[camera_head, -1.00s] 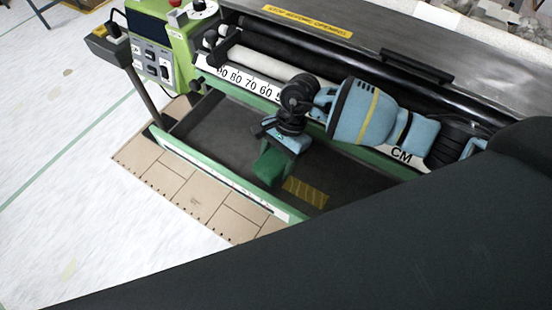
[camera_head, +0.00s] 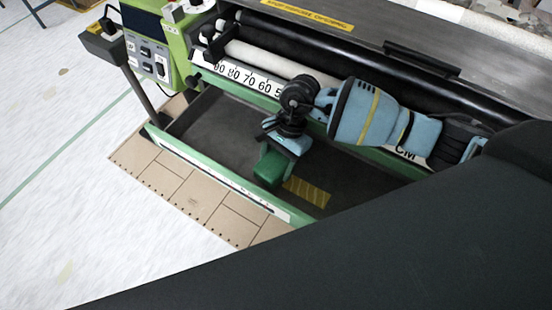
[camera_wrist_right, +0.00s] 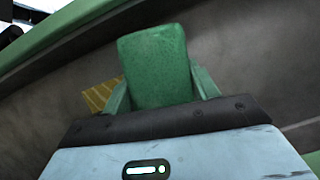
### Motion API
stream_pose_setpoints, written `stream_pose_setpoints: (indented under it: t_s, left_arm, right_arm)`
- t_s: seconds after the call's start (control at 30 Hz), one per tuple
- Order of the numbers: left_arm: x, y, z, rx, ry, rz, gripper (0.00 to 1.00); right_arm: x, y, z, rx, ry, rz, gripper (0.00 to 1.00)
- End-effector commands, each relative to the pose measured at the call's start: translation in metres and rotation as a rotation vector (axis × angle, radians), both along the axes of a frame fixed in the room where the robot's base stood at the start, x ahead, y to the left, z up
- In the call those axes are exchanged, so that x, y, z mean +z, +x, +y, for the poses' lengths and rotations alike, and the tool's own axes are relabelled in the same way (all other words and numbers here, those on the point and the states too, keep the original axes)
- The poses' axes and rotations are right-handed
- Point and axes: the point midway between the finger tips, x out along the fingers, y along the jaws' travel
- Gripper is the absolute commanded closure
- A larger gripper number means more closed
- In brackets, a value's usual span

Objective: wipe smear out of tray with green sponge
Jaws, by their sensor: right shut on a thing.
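The green sponge (camera_head: 270,169) is held in my right gripper (camera_head: 280,155), which points down into the dark tray (camera_head: 215,130). In the right wrist view the sponge (camera_wrist_right: 157,65) sits between the green fingers of the shut gripper (camera_wrist_right: 160,95). A yellow striped patch (camera_head: 307,191) lies on the tray floor just right of the sponge; I cannot tell whether it is the smear. Part of the patch (camera_wrist_right: 100,95) shows left of the sponge in the wrist view. Whether the sponge touches the floor is unclear. My left gripper is out of view.
The tray has a green front rim (camera_head: 225,176). A white roller (camera_head: 262,60) and a number scale (camera_head: 245,78) run behind it. A green control box (camera_head: 160,45) stands at the left end. Brown boards (camera_head: 185,190) lie on the floor in front.

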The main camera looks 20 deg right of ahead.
Motion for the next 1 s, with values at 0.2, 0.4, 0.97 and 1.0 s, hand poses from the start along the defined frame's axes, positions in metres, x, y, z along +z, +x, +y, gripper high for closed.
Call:
stream_pose_setpoints:
  t_s: [0.2,0.4,0.97,1.0]
  left_arm:
    - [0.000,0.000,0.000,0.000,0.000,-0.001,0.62]
    - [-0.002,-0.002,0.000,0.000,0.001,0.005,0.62]
    - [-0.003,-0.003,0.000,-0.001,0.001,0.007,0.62]
    - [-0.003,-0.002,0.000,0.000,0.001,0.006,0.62]
  right_arm:
    - [0.058,0.007,-0.019,0.299,-0.014,-0.036,0.64]
    - [0.134,0.001,-0.051,0.728,-0.020,-0.033,0.64]
    - [0.191,-0.011,-0.078,1.068,0.002,0.004,0.64]
    - [0.191,-0.011,-0.078,1.068,0.002,0.004,0.64]
